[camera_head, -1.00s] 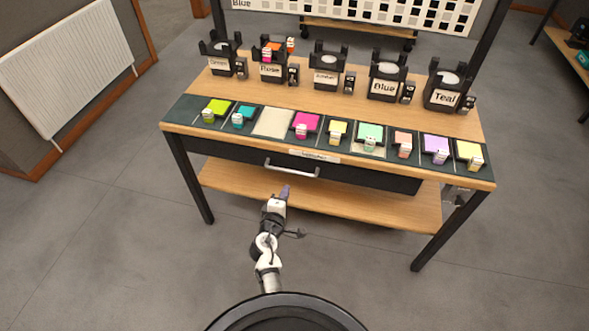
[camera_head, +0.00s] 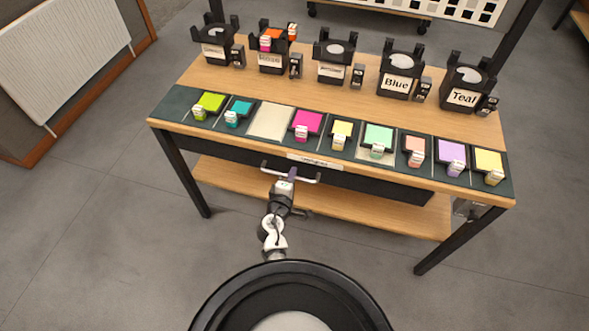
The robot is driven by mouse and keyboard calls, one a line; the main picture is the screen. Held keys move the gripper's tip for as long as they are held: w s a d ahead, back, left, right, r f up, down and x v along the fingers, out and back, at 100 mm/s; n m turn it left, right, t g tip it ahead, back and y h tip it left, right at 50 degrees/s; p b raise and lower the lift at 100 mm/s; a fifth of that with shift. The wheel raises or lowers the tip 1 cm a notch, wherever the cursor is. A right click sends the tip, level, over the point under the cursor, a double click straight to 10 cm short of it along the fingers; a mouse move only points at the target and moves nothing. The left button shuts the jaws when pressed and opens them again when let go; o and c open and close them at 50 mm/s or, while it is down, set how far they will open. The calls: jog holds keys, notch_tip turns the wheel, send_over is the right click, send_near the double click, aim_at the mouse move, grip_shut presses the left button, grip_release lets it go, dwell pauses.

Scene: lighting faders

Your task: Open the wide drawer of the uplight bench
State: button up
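The uplight bench (camera_head: 470,206) is a wooden-topped table with black legs. Its wide drawer (camera_head: 380,185) is a dark front under the tabletop's front edge and looks closed. The drawer has a pale bar handle (camera_head: 309,180) and a small label (camera_head: 315,161) above it. My gripper (camera_head: 291,175), with purplish fingertips, is at the handle, left of its middle, and overlaps the bar in the picture. The fingers are too small to tell whether they are open or closed around the bar.
Coloured gel squares with small tagged blocks line the bench's front, such as a magenta one (camera_head: 307,122). Black labelled holders, such as Blue (camera_head: 399,75), stand behind. A lower wooden shelf (camera_head: 370,220) lies under the drawer. A white radiator (camera_head: 60,55) is at left. The grey floor in front is clear.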

grip_shut()
dwell(0.4)
